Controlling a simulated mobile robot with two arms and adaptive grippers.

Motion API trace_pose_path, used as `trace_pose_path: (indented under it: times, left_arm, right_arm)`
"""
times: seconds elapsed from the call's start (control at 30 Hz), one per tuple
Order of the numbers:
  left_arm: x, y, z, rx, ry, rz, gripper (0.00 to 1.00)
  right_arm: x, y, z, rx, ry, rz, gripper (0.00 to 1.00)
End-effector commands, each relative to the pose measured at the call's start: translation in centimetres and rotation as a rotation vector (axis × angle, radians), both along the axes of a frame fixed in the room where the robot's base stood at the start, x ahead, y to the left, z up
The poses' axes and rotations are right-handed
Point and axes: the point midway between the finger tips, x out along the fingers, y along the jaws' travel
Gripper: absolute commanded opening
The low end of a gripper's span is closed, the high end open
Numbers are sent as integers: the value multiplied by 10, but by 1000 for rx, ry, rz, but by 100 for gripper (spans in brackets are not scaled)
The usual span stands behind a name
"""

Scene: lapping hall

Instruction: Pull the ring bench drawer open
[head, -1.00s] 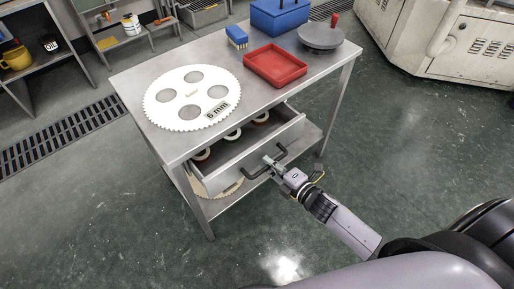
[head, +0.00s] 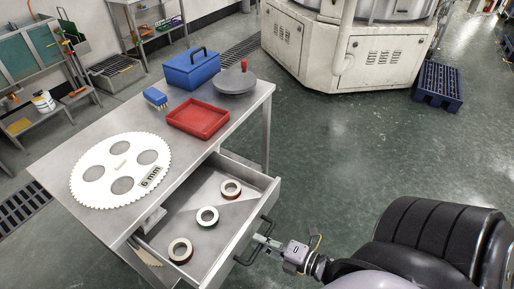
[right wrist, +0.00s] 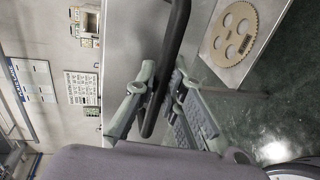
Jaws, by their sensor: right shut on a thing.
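The ring bench (head: 60,160) is a grey metal table on the left of the head view. Its drawer (head: 219,226) stands well open, with three rings inside: one at the back (head: 231,189), one in the middle (head: 207,216) and one at the front (head: 180,251). My right gripper (head: 262,241) is shut on the dark drawer handle (head: 244,252) at the drawer's front. In the right wrist view the fingers (right wrist: 152,100) close around the dark handle bar (right wrist: 172,60). My left gripper is not in view.
On the bench top lie a white toothed disc (head: 122,192), a red tray (head: 198,132), a blue brush (head: 155,97), a blue box (head: 191,70) and a grey round plate with a red knob (head: 234,82). A large pale machine (head: 330,50) stands behind. Green floor (head: 330,150) right of the bench is clear.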

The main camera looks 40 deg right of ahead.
Motion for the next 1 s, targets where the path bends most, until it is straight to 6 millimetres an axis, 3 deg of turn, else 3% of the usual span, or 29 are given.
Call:
trace_pose_path:
  times: [0.27, 0.3, 0.6, 1.0]
  left_arm:
    - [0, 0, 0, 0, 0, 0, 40]
    - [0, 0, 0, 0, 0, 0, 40]
    - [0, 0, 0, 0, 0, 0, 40]
    - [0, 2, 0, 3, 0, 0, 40]
  right_arm:
    - [0, 0, 0, 1, 1, 0, 0]
    - [0, 0, 0, 1, 1, 0, 11]
    - [0, 0, 0, 0, 0, 0, 31]
    - [-7, -3, 1, 0, 2, -1, 31]
